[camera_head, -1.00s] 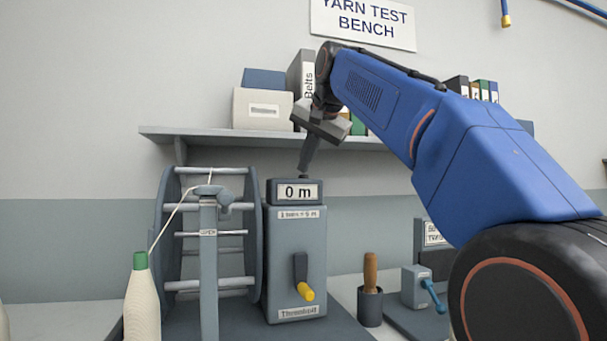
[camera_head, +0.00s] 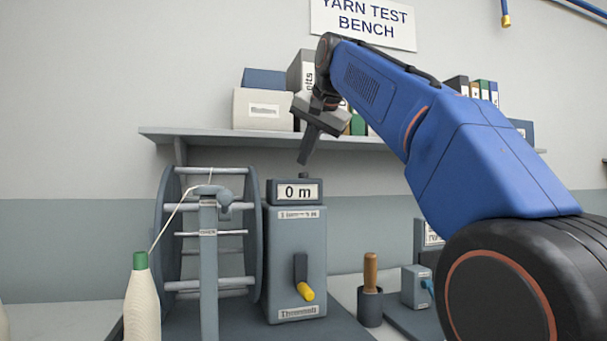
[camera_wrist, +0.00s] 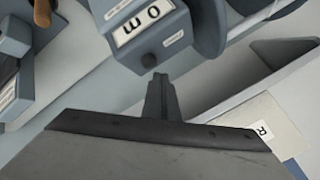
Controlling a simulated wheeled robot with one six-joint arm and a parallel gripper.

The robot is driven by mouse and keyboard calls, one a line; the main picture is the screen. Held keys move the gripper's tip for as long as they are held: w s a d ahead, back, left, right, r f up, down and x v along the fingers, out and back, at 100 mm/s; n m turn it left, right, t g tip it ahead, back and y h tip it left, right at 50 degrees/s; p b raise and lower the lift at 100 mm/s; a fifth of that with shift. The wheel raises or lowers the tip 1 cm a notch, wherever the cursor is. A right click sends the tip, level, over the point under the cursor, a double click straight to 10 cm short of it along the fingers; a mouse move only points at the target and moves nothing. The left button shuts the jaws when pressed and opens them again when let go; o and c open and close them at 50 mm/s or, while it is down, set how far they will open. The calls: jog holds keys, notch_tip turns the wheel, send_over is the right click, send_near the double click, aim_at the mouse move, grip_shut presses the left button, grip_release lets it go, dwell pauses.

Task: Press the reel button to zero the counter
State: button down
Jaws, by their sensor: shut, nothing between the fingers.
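The reel counter box (camera_head: 296,250) stands on the bench, with a display (camera_head: 297,192) on top reading "0 m". My gripper (camera_head: 303,162) is shut and empty, pointing down just above the button with a small gap. In the wrist view its closed fingertips (camera_wrist: 160,76) are close to the button. The reel (camera_head: 215,235) with its frame stands left of the box. A yellow-handled crank (camera_head: 305,291) is on the box front.
A shelf (camera_head: 220,133) with boxes and binders runs behind my gripper. A yarn cone (camera_head: 142,300) with a green tip stands at the front left. A wooden-handled tool (camera_head: 370,272) stands in a dark cup (camera_head: 370,308) right of the box.

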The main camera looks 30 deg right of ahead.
jog(key=shift+r, duration=2.5)
